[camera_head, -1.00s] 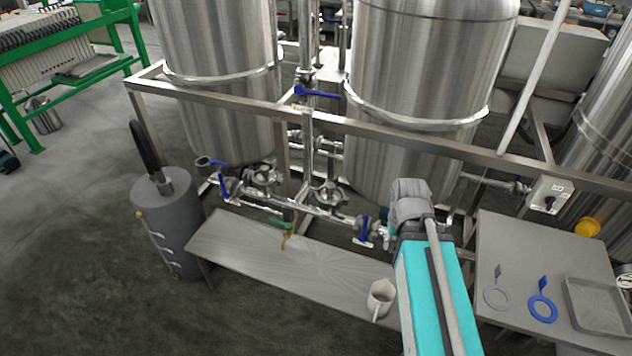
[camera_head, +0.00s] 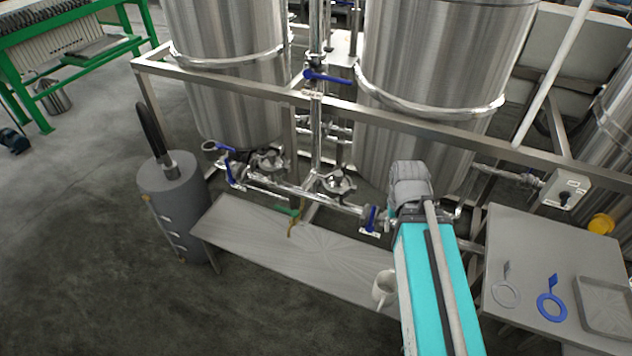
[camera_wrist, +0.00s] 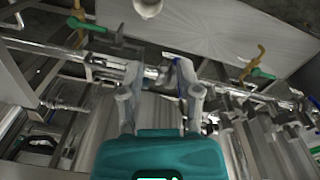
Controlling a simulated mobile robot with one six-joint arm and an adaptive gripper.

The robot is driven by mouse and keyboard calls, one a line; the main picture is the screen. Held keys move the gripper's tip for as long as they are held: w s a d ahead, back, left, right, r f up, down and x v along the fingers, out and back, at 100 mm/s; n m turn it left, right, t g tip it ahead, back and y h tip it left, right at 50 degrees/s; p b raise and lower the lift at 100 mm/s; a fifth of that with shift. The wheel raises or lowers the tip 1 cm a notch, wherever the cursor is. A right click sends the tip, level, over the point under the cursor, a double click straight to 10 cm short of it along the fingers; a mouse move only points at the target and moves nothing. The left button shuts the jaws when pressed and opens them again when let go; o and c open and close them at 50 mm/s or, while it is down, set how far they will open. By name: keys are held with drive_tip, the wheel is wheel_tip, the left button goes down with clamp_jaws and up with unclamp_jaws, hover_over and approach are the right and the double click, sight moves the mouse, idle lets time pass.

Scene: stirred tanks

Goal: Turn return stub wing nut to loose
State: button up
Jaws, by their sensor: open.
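My gripper (camera_wrist: 158,72) is open, its two fingers apart in the wrist view. A steel pipe line (camera_wrist: 222,88) with fittings runs behind the fingertips; I cannot tell whether they touch it. No wing nut can be made out for certain; the fittings between and beside the fingers are small and blurred. In the head view the low pipe run (camera_head: 290,196) crosses in front of the tanks, with a blue-handled valve (camera_head: 371,219) at its right end. My teal arm hides my gripper and the pipework behind it there.
A low steel bench (camera_head: 290,249) stands before the pipes, with a white jug (camera_head: 383,287) near its right end. A side table (camera_head: 520,250) holds a blue ring (camera_head: 551,305) and a tray (camera_head: 606,307). A grey cylinder (camera_head: 176,214) stands left. Floor at lower left is clear.

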drive_tip(key=w+a+f+m+t+h+b, duration=0.25)
drive_tip(key=w+f+h+b, duration=0.2)
drive_tip(key=f+b, duration=0.35)
drive_tip(key=m+t+h+b, duration=0.1)
drive_tip(key=t+b, duration=1.3)
drive_tip(key=b, duration=0.6)
approach(315, 180)
drive_tip(key=v, duration=0.4)
drive_tip(key=shift+w+f, duration=0.1)
drive_tip(key=shift+f, duration=0.15)
drive_tip(key=shift+w, duration=0.15)
drive_tip(key=x, duration=1.3)
drive_tip(key=shift+w+r, duration=0.15)
drive_tip(key=shift+w, duration=0.05)
drive_tip(key=shift+d, duration=0.1)
drive_tip(key=shift+c, duration=0.2)
